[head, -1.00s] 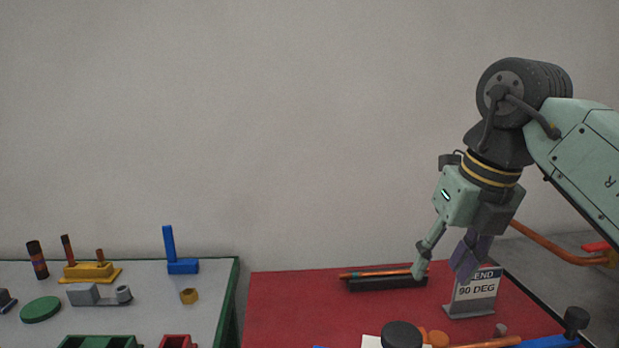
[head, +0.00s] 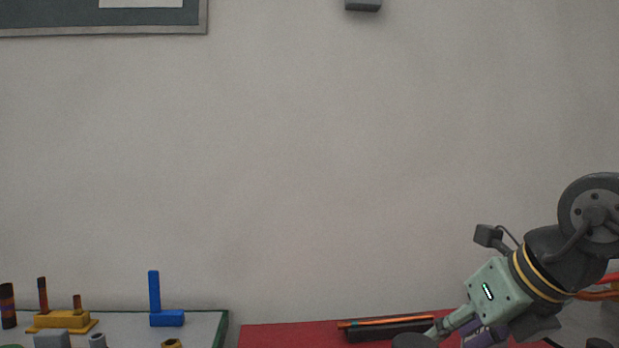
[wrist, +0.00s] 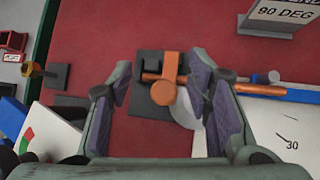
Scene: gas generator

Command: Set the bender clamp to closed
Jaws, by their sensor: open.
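In the wrist view my gripper (wrist: 163,105) is open, its two purple-padded fingers spread apart. Between them, below, is an orange lever-like piece (wrist: 169,68) with a round orange end, beside a black block (wrist: 150,115). It looks like the bender clamp, but I cannot tell its setting. A grey disc (wrist: 188,108) lies beside it, partly hidden by the right finger. A copper rod (wrist: 258,90) runs out to the right. In the head view my gripper (head: 462,333) is low over the red bench at the right; the bender is mostly out of frame.
The "90 DEG" sign (wrist: 285,12) stands at upper right in the wrist view. A white dial plate (wrist: 282,128) lies at right, a gauge card (wrist: 48,138) at left. A black rack with copper rods (head: 390,330) is at the back of the red bench (head: 290,335).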

